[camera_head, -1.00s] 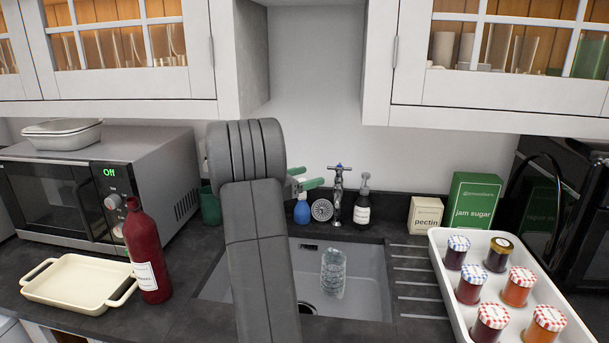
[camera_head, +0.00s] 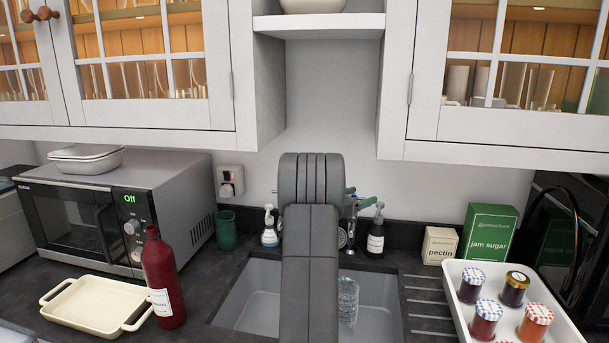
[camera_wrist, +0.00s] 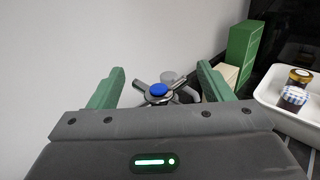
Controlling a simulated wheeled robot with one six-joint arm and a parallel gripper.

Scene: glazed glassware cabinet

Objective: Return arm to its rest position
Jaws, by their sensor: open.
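My arm stands upright in front of the sink (camera_head: 251,305) in the head view and covers its middle. My gripper (camera_wrist: 160,88) shows two green fingers spread apart in the wrist view, with nothing between them. Beyond and below the fingers is the tap (camera_wrist: 158,92), with a blue cap on its cross handle. In the head view only bits of the green fingers show beside the arm's top, and the tap is mostly hidden behind them. My gripper is in front of the back wall, below the wall cabinets.
A clear ribbed bottle (camera_head: 348,302) stands in the sink. A dark red bottle (camera_head: 162,275) and a cream dish (camera_head: 92,303) are left, before the microwave (camera_head: 85,215). A white tray (camera_head: 455,272) of jars is right. Glazed cabinets (camera_head: 150,75) hang above.

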